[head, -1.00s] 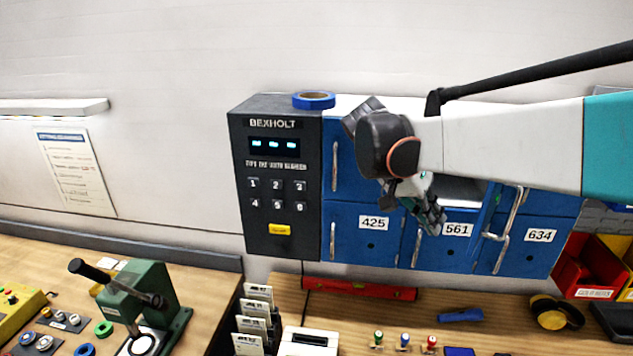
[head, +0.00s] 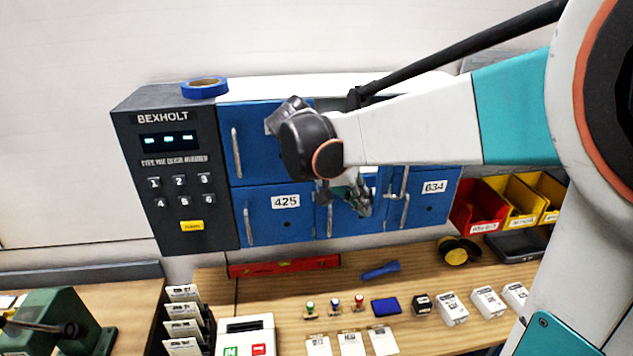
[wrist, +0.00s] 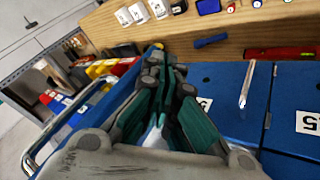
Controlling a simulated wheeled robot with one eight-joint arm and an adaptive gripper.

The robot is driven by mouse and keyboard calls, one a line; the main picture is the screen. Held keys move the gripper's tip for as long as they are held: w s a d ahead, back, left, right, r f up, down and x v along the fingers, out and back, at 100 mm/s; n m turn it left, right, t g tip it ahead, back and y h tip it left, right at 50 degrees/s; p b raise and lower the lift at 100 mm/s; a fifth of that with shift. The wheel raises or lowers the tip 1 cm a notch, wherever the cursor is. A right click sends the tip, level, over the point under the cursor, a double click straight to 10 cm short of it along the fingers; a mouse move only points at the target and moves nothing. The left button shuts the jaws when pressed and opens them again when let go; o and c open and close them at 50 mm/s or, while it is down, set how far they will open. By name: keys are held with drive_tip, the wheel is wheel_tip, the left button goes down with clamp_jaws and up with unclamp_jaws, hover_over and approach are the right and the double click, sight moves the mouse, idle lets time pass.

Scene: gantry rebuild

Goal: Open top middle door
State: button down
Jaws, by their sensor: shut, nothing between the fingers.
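The blue locker has a top left door (head: 255,145) that is shut, with a vertical silver handle. The top middle compartment (head: 371,178) is mostly hidden behind my arm and wrist. A small pale patch shows there beside my gripper, and it looks like the inside, but how far the door stands open I cannot tell. My gripper (head: 362,207) points down in front of the lower middle door and hides its number. In the wrist view my gripper (wrist: 166,75) has its fingers together with nothing seen between them. A blue panel with a silver bar (wrist: 45,140) lies left of it.
A dark keypad panel (head: 165,185) flanks the locker. Doors 425 (head: 285,220) and 634 (head: 430,205) are below. Blue tape (head: 205,88) lies on top. The bench holds a red level (head: 285,266), stamps, small boxes and coloured bins (head: 475,208).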

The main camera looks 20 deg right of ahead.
drive_tip(key=s+d+n, duration=0.1)
drive_tip(key=s+d, duration=0.4)
drive_tip(key=s, duration=0.1)
drive_tip(key=shift+d+t, duration=0.4)
drive_tip(key=shift+s, duration=0.1)
